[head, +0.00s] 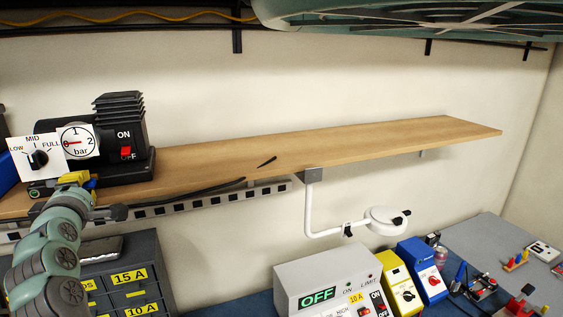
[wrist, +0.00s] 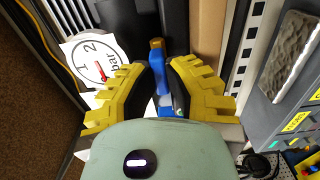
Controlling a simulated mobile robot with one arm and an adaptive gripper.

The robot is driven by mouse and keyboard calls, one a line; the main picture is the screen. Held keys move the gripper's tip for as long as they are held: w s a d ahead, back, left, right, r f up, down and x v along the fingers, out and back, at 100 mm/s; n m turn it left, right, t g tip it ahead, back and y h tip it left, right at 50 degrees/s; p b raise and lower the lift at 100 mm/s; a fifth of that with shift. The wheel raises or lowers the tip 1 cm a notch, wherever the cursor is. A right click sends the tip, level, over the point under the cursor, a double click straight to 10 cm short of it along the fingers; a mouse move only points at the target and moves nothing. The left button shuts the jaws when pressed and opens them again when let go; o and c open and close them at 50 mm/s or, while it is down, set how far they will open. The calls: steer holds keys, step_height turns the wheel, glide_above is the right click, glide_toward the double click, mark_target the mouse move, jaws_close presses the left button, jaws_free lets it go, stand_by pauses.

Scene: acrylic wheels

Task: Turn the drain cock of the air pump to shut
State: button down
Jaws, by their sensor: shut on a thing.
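The black air pump (head: 125,135) stands at the left end of the wooden shelf. It has a round bar gauge (head: 77,142), its red needle near 0, a LOW/MID/FULL dial (head: 38,158) and a red ON/OFF switch (head: 127,153). The gauge also shows tilted in the wrist view (wrist: 97,62). My gripper (head: 76,179) is at the pump's front, below the gauge. In the wrist view its yellow fingers (wrist: 160,78) are closed around the blue drain cock (wrist: 157,62), which has a brownish tip. The cock's lower part is partly hidden between the fingers.
The wooden shelf (head: 330,146) is mostly bare to the right, with a black cable and a small dark rod. Below are grey drawers (head: 130,268), with a dark flat item on top, and a white lamp (head: 385,220). Boxes with switches stand at lower right.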

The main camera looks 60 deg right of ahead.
steer(key=shift+f, duration=0.1)
stand_by(0.3)
steer(key=shift+f+m+b, duration=0.1)
steer(key=shift+m+b, duration=1.2)
steer(key=shift+b, duration=0.4)
steer(key=shift+m+b, duration=1)
steer(key=shift+b, duration=0.15)
steer(key=shift+w+f+m+b, duration=0.1)
steer(key=shift+m+b, duration=0.8)
steer(key=shift+b, duration=0.7)
steer(key=shift+a+m+b, duration=0.1)
steer(key=shift+m+b, duration=1.3)
steer(key=shift+b, duration=0.6)
